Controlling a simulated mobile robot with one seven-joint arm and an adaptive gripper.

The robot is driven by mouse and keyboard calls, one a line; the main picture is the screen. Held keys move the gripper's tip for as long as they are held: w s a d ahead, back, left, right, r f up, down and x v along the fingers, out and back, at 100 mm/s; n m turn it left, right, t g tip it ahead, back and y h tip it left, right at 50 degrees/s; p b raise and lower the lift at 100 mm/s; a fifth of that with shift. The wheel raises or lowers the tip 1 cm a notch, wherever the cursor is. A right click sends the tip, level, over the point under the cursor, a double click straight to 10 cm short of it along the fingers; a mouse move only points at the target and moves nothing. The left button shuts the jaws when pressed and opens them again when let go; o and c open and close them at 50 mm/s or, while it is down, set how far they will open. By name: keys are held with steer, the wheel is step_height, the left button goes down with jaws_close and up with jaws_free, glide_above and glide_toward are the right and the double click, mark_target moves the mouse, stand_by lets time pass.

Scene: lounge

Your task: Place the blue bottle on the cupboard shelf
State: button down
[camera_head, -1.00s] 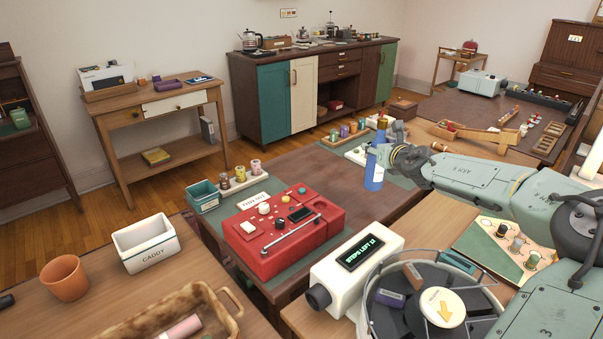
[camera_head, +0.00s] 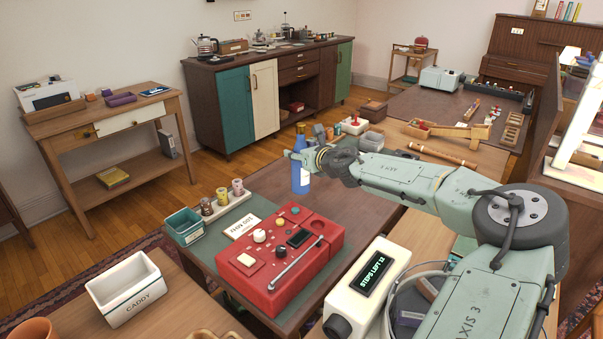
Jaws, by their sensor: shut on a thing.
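My gripper (camera_head: 303,156) is shut on the blue bottle (camera_head: 300,178), which has a white label. It holds the bottle upright in front of the dark table's far part. I cannot tell whether the bottle's base touches anything below. The dark wooden cupboard (camera_head: 213,115) stands against the back wall, well beyond the gripper. It has a teal door, a cream door, drawers and a green door. Its open shelf (camera_head: 297,116) lies below the drawers, with a small red item (camera_head: 296,106) inside. Part of the shelf is hidden.
A red device (camera_head: 280,250) and a teal bin (camera_head: 185,226) stand on the dark table. Kettles and jars crowd the cupboard top. A white caddy (camera_head: 125,290) is at the lower left. Bare wooden floor (camera_head: 215,172) lies between table and cupboard.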

mark_target(300, 169)
step_height(300, 169, down, 6)
steer(key=shift+r+p, duration=0.15)
steer(key=shift+p, duration=0.45)
steer(key=c, duration=0.8)
jaws_free()
steer(key=shift+o, duration=0.2)
